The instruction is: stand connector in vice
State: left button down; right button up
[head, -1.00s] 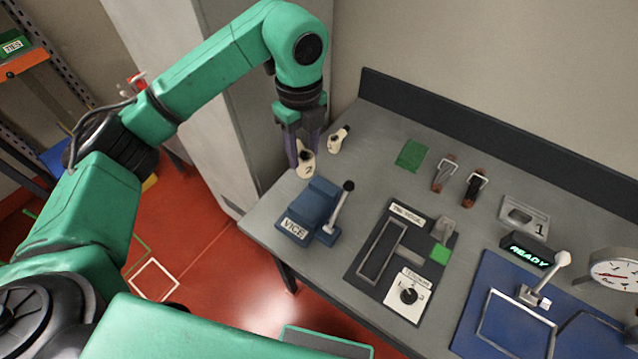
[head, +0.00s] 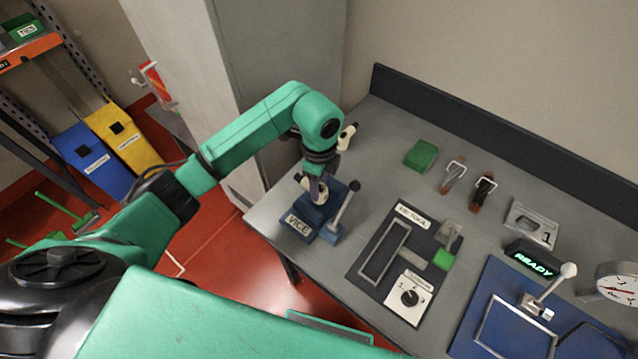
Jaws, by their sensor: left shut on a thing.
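The blue vice (head: 299,225), labelled VICE, stands at the left front of the grey bench, with its lever (head: 346,205) on its right side. My left gripper (head: 314,188) points down over the vice and is shut on a cream connector (head: 319,192). The connector is at the vice's top; I cannot tell whether it sits between the jaws. A second cream connector (head: 347,136) is on the bench behind, partly hidden by my left arm. My right gripper is not in view.
A black panel (head: 376,290) with a frame, a knob and a green square lies right of the vice. Behind are a green block (head: 420,155) and two clamps (head: 454,173). A READY display (head: 533,262) and blue mat (head: 476,335) are at the right.

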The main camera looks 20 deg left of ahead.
pick_arm(q)
jog(key=shift+s+f, duration=0.1)
jog(key=shift+f, duration=0.7)
jog(key=c, duration=0.8)
grip_release()
jog(key=shift+f, duration=0.15)
jog(key=o, duration=0.4)
jog(key=shift+o, duration=0.2)
